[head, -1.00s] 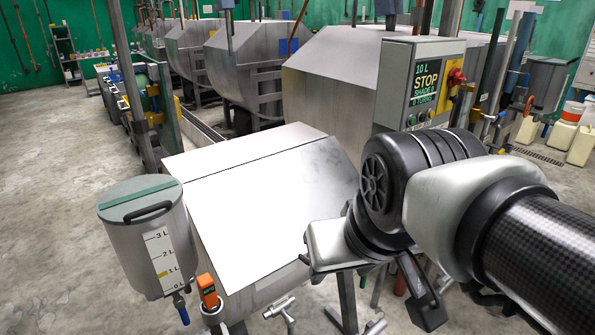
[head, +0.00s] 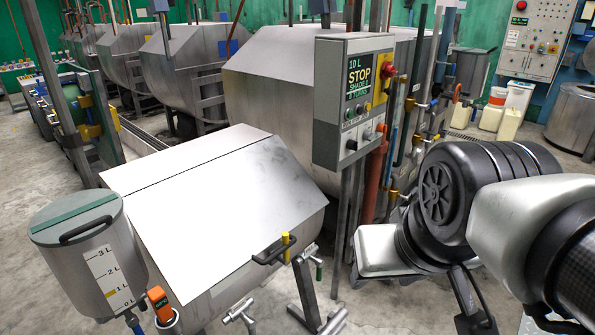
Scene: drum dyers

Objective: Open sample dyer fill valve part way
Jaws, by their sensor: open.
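The sample dyer is the steel machine with a sloped lid (head: 225,215) at centre left. A grey tank (head: 85,260) with a 0 to 3 L scale stands beside it, with a small blue valve handle (head: 133,322) below. A yellow-handled fitting (head: 285,247) sits at the lid's right edge, with a small green-handled valve (head: 319,268) near it. Metal T-handles (head: 240,312) show at the front. I cannot tell which of these is the fill valve. My gripper (head: 512,318) hangs at lower right, open and apart from these fittings; its fingertips are partly cut off by the frame.
A control box (head: 352,100) showing "10 L STOP" stands on a post behind the dyer. Large steel drums (head: 265,125) line the back. White jugs (head: 508,124) and a wall panel (head: 537,38) are at back right. Bare concrete floor (head: 30,170) lies at left.

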